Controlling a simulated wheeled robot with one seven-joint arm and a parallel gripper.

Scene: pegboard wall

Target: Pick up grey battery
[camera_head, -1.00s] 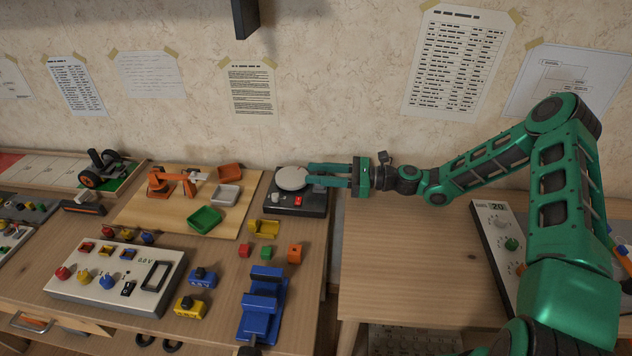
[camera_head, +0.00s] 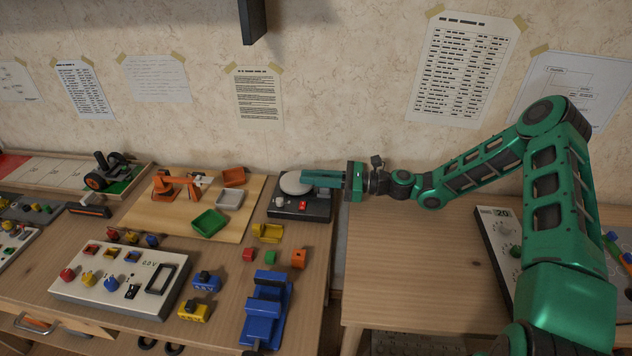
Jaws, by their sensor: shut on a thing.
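My gripper (camera_head: 306,179) is at the back of the left bench, reaching left over the right part of a pale round plate (camera_head: 294,184) on a black device. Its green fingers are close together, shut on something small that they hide. I cannot make out the grey battery anywhere; whether it is the thing between the fingers cannot be told. A blue battery-like block (camera_head: 206,282) and a yellow one (camera_head: 194,311) with dark tops stand beside the white meter panel.
The black device (camera_head: 310,208) has a red switch. A blue vise (camera_head: 265,312), a yellow tray (camera_head: 268,233) and small red, green and orange blocks lie in front. A wooden board (camera_head: 150,216) with trays is left. A gap separates the right bench (camera_head: 420,265), whose middle is clear.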

